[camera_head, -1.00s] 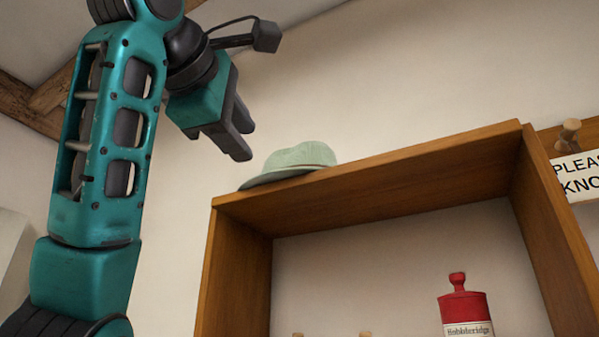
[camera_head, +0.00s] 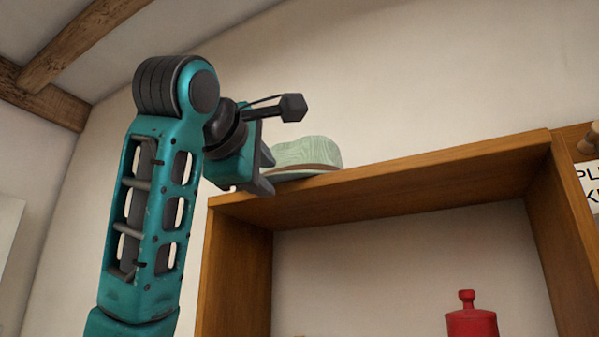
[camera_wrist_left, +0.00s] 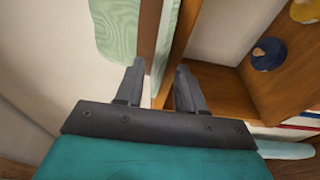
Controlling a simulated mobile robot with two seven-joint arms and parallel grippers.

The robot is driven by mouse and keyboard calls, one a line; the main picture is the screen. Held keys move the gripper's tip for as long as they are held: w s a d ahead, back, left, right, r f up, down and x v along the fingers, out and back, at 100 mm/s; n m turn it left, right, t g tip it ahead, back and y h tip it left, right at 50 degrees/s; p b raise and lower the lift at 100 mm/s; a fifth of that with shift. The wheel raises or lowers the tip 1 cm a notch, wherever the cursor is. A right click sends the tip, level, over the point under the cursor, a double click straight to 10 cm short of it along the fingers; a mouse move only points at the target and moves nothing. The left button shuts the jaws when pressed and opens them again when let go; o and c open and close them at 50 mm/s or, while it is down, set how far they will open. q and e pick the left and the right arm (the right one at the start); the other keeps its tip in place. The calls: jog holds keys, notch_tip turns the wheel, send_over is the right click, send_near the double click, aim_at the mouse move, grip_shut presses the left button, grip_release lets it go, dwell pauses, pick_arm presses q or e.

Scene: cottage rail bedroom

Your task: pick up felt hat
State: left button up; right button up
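The felt hat (camera_head: 305,155) is pale green with a brown band and rests on top of the wooden shelf unit, near its left end. Its crown (camera_wrist_left: 115,28) and band show at the top of the left wrist view, with the brim to their right. My left gripper (camera_head: 267,174) is at the hat's left side and hides part of the brim. In the left wrist view my left gripper (camera_wrist_left: 160,70) is open, with a strip of brim seen between its fingertips. Whether the fingers touch the hat is unclear. My right gripper is out of view.
The wooden shelf unit (camera_head: 400,190) has its top board just under the gripper. A red lidded container (camera_head: 471,318) stands inside it. A sign (camera_head: 592,190) hangs at the right. The wall above the hat is clear.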

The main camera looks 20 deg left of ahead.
pick_arm(q)
jog(key=shift+w, duration=0.25)
grip_shut()
dwell(0.5)
